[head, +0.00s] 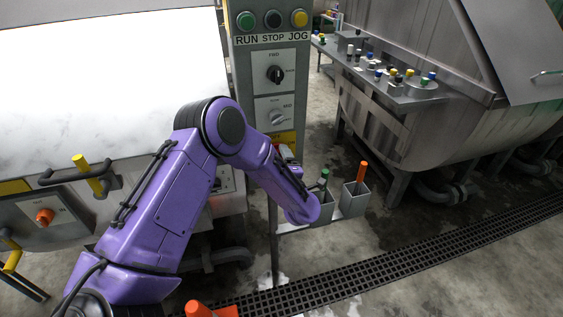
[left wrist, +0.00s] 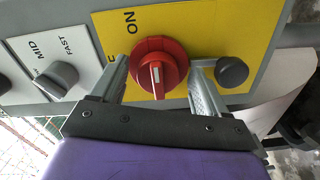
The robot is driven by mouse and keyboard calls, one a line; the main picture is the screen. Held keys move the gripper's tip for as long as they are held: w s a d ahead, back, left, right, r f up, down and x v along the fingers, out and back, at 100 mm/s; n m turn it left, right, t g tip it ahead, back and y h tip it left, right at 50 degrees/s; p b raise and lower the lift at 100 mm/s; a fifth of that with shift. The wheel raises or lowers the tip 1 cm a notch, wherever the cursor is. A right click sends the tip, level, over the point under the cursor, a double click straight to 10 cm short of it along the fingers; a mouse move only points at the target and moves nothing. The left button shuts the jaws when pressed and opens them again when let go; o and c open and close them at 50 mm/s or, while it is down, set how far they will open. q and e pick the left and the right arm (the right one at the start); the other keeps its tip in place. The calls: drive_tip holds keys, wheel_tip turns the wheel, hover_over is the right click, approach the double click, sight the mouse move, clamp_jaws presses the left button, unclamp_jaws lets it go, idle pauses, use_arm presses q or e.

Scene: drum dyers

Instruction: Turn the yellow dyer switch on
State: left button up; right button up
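The yellow dyer switch is a red rotary knob (left wrist: 172,73) with a white pointer line, mounted on a yellow plate (left wrist: 205,22). The word ON is printed on the plate above and left of the knob in the left wrist view. My left gripper (left wrist: 163,68) is open, with one finger on each side of the knob; I cannot tell whether they touch it. In the head view the yellow plate (head: 284,138) shows only partly beside my purple left arm, and the knob is hidden. My right gripper is not in view.
A dark round button (left wrist: 232,71) sits right beside one finger. A grey speed dial (left wrist: 62,76) is on the white plate at left. In the head view, metal holders with an orange-handled tool (head: 361,172) stand just right of my arm. A floor grate (head: 440,239) crosses the floor.

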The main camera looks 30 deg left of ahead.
use_arm(q)
drive_tip(key=b+v, duration=0.2)
drive_tip(key=v, duration=0.8)
drive_tip(key=shift+d, duration=0.2)
drive_tip(key=shift+s, duration=0.1)
